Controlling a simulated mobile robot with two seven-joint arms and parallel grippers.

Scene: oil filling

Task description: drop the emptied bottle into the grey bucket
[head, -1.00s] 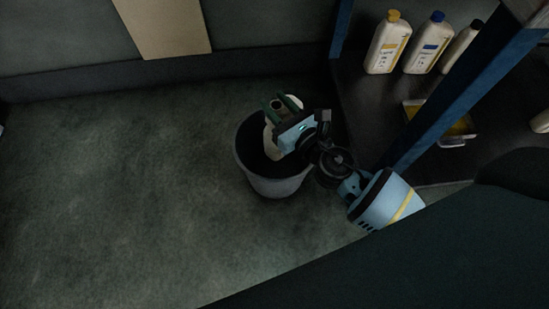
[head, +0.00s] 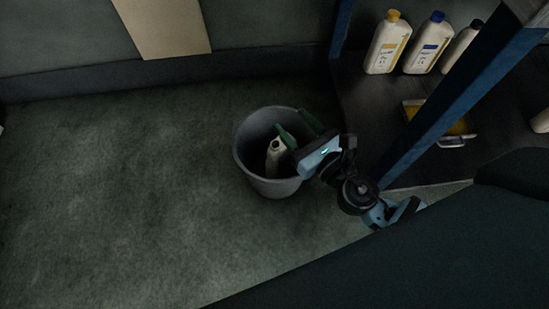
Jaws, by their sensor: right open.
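The grey bucket (head: 272,188) stands on the floor near the middle of the head view. The emptied bottle (head: 274,160), white and without a cap, is inside the bucket, leaning with its open neck up. My right gripper (head: 295,128) is over the bucket's right rim, with its green fingers apart and nothing between them. The bottle's lower part is hidden in the dark of the bucket. My left gripper is not in view.
Several capped bottles, one with a yellow cap (head: 387,45) and one with a blue cap (head: 425,45), stand on the dark shelf at the right. A tray with yellow (head: 451,142) lies below them. A blue post (head: 420,110) rises close to my right arm. The floor left of the bucket is clear.

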